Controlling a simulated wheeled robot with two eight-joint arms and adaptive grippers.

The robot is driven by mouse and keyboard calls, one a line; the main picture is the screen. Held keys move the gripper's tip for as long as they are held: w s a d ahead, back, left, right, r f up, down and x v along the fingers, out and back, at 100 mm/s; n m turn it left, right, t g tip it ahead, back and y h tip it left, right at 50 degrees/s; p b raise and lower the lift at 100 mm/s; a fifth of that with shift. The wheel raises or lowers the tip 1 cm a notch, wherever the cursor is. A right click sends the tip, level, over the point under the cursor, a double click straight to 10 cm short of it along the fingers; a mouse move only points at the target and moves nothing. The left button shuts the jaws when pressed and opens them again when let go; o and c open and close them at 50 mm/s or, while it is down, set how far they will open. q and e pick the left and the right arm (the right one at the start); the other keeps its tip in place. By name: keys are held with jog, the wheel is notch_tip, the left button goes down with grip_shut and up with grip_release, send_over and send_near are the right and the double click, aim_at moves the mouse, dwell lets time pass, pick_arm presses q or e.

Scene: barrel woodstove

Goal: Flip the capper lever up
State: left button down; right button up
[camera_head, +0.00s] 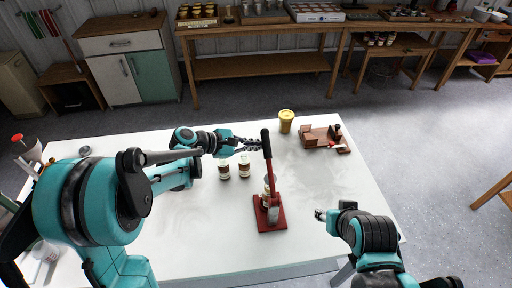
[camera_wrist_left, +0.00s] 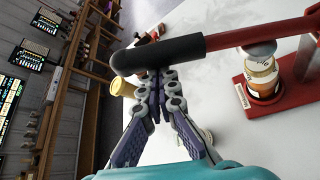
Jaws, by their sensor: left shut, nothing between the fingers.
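The capper (camera_head: 271,222) has a red base and a red lever arm with a black handle (camera_head: 266,143), and it stands on the white table. In the left wrist view the black handle (camera_wrist_left: 160,53) crosses above my fingertips, and the red lever arm (camera_wrist_left: 260,32) runs right from it. A labelled jar (camera_wrist_left: 263,78) sits on the capper's base. My left gripper (camera_head: 256,145) is shut and empty, its tips right by the handle; I cannot tell whether they touch it. My right gripper (camera_head: 319,214) is right of the capper, its fingers too small to read.
Two small labelled jars (camera_head: 234,171) stand left of the capper. A yellow tub (camera_head: 286,121) and a wooden block holder (camera_head: 322,138) stand at the table's back right. The table (camera_head: 330,185) is clear between the capper and the holder. A wooden workbench (camera_head: 260,66) stands behind.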

pick_arm(q)
jog(key=s+d+r+m+t+p, duration=0.1)
jog(key=s+r+m+t, duration=0.1)
jog(key=s+r, duration=0.3)
jog(key=s+d+r+m+t+h+p, duration=0.1)
jog(key=s+r+m, duration=0.4)
jog(key=s, duration=0.7)
jog(key=shift+s+d+r+t+h+p, duration=0.4)
jog(key=shift+d+t, duration=0.4)
jog(key=shift+t, duration=0.4)
jog(key=shift+w, duration=0.1)
